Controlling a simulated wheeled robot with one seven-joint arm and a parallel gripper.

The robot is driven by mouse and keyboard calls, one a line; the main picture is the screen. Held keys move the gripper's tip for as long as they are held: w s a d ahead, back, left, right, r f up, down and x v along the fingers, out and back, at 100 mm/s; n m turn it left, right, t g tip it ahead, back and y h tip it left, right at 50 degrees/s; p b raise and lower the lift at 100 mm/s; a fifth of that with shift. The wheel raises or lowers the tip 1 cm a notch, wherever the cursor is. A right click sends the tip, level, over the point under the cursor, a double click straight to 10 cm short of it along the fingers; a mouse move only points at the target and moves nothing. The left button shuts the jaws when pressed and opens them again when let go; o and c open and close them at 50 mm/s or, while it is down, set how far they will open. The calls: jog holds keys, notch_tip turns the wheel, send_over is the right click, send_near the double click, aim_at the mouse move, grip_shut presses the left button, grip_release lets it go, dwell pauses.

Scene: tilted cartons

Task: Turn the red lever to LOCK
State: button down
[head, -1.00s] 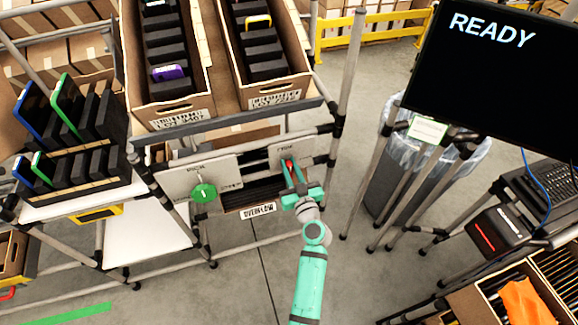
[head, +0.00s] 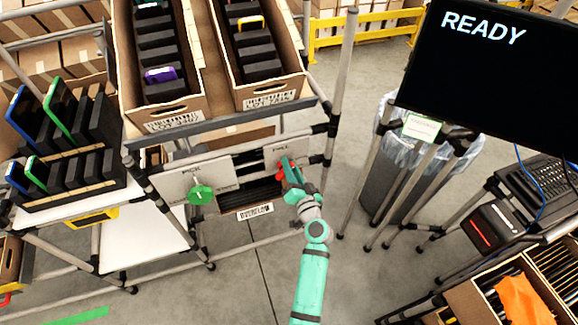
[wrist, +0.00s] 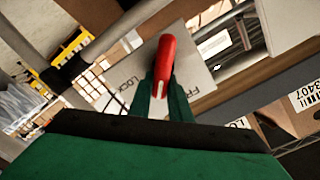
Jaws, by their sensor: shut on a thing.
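The red lever (head: 282,166) is mounted on the right-hand pale plate (head: 298,152) at the front of the rack. My gripper (head: 287,174) is at the lever, its fingers shut on it. In the wrist view the red lever (wrist: 168,62) stands up between my two green fingertips (wrist: 162,100). The plate behind it (wrist: 190,50) carries the word LOCK to the lever's left and FREE, partly covered, to its right. In the wrist view, the lever lies between the two words; its exact setting is hard to tell.
Cartons (head: 175,110) slope above the plates. A bin (head: 385,180) and a READY screen (head: 490,80) stand right. The floor between is open.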

jog(key=m, duration=0.4)
jog(key=shift+w+d+f+m, duration=0.15)
jog(key=shift+d+f+m, duration=0.15)
jog(key=shift+d+f, duration=0.1)
jog(key=shift+d+f+m, duration=0.1)
jog(key=shift+f+m, duration=0.15)
jog(key=shift+m, duration=1)
jog(key=shift+f+m, duration=0.25)
jog(key=shift+m, duration=1)
jog(key=c, duration=1.6)
grip_release()
jog(key=shift+f, duration=0.1)
jog(key=shift+c, duration=0.2)
jog(key=v, duration=1)
jog(key=shift+s, duration=0.35)
jog(key=shift+w, duration=0.15)
